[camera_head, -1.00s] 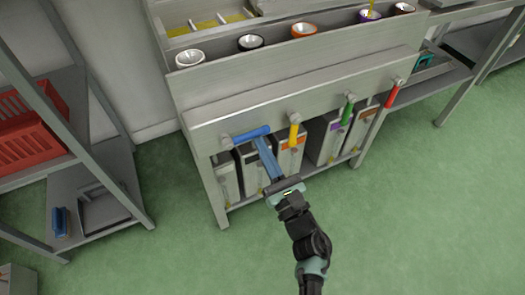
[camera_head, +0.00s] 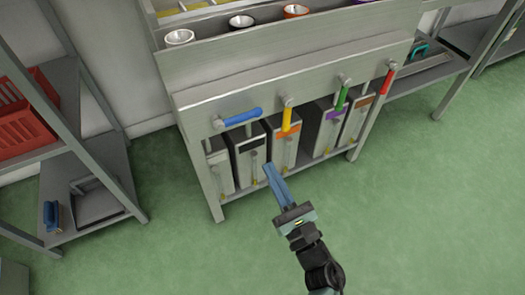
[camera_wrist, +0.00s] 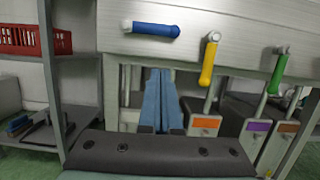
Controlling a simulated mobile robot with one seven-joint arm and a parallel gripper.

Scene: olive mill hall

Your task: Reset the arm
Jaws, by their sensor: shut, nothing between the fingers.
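My gripper (camera_head: 274,172) is shut and empty, its blue fingers pressed together. In the head view it hangs in front of the metal bench, below the row of valve handles and apart from them. In the wrist view the blue fingers (camera_wrist: 158,98) point forward under the blue handle (camera_wrist: 156,29). The blue handle (camera_head: 242,117) lies nearly level in the head view. The yellow handle (camera_head: 287,118), green handle (camera_head: 341,97) and red handle (camera_head: 386,82) hang downward.
Several metal canisters with coloured labels stand under the bench, among them an orange-labelled one (camera_head: 284,150). A shelf rack with a red crate (camera_head: 24,118) and a blue brush (camera_head: 52,215) stands at left. The green floor (camera_head: 440,220) at right is clear.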

